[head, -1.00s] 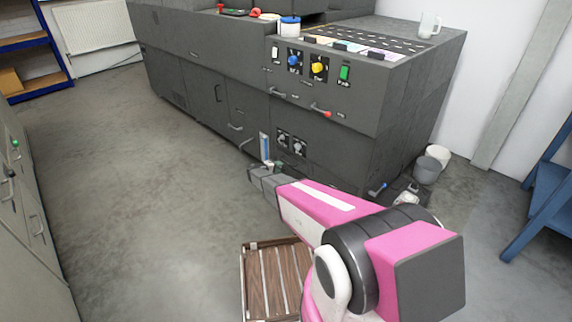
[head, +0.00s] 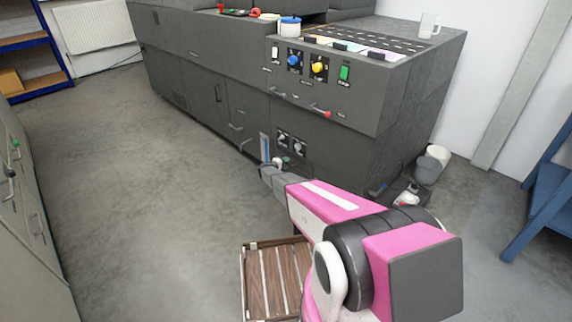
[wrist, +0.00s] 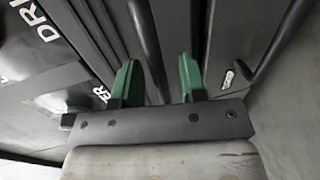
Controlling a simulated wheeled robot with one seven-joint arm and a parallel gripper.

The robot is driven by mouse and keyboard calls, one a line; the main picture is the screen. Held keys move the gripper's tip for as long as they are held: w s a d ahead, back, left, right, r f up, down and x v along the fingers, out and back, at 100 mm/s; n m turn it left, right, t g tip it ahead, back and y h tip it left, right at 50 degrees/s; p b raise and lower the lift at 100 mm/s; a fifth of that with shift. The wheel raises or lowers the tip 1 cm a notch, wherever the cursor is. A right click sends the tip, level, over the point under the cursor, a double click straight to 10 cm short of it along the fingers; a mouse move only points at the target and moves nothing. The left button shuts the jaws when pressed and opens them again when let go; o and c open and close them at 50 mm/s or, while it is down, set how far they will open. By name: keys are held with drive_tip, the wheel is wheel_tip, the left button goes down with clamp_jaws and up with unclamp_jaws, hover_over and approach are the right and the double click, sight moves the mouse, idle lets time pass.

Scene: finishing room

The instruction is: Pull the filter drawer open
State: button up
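The dark grey machine (head: 205,65) has several handled fronts. Their labels are too small to read in the head view, so I cannot tell which is the filter drawer. A lower front has a bar handle (head: 236,127), with another handle (head: 247,143) close by. My gripper (wrist: 157,78) is open, with two green fingers apart. In the wrist view a dark bar handle (wrist: 146,40) runs between the fingers, with no clear contact. A second bar (wrist: 278,40) lies to the right.
A wooden slatted crate or pallet (head: 256,290) lies on the floor beside my arm. Buckets (head: 428,166) stand by the machine's right end. A blue stand (head: 545,200) is at the right and grey cabinets (head: 22,200) at the left. The floor (head: 130,180) at left is clear.

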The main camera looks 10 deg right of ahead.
drive_tip(key=shift+w+d, duration=0.15)
drive_tip(key=shift+d, duration=0.05)
clamp_jaws()
drive_tip(key=f+v, duration=0.3)
drive_tip(key=v, duration=1.1)
drive_tip(key=a+f+v, duration=0.1)
drive_tip(key=f+v, duration=0.1)
drive_tip(key=v, duration=1.2)
drive_tip(key=shift+s+f, duration=0.3)
drive_tip(key=shift+f, duration=0.15)
